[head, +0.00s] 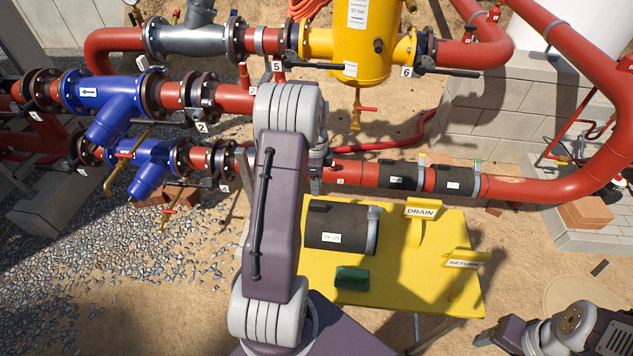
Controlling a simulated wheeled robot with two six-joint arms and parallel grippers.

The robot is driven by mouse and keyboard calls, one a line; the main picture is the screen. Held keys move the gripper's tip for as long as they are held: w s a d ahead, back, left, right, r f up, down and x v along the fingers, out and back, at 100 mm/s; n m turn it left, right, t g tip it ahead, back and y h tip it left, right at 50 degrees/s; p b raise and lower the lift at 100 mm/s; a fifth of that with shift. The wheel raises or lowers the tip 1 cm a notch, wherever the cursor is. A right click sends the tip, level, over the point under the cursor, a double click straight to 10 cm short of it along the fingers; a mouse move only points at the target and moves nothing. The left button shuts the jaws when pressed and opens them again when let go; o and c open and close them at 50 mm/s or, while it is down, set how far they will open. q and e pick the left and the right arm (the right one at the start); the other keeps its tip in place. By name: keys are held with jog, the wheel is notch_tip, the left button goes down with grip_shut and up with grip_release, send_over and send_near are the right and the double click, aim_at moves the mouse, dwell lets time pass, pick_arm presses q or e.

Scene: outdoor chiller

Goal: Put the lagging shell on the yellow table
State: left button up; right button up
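A black lagging shell (336,226) with a white label and a grey band at its right end lies on the yellow table (410,285). Two more black shells sit around the red pipe behind the table, a left one (400,176) and a right one (455,181). My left arm rises through the middle of the view. Its gripper (318,166) is mostly hidden behind the arm, near the red pipe, so its fingers cannot be made out. My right gripper (488,336) shows only in part at the bottom right, away from the shells.
A green block (351,278) lies on the table's front part. Yellow DRAIN (422,210) and RETURN (463,264) signs stand at its right. Blue strainers (110,95), a yellow vessel (360,45) and red pipes crowd the back. Sandy ground is open at the right.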

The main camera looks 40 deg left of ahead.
pick_arm(q)
jog(key=s+d+r+n, duration=0.2)
jog(key=s+d+n, duration=0.15)
jog(key=d, duration=0.45)
jog(key=s+d+r+n, duration=0.1)
jog(key=s+d+n, duration=0.1)
jog(key=d+n, duration=0.35)
jog(key=s+d+f+n+t+b, duration=0.1)
jog(key=s+d+f+n, duration=0.1)
jog(key=s+d, duration=0.5)
jog(key=shift+s+d+n+b, duration=0.3)
jog(key=shift+s+d+n, duration=0.05)
jog(key=shift+s+n, duration=0.15)
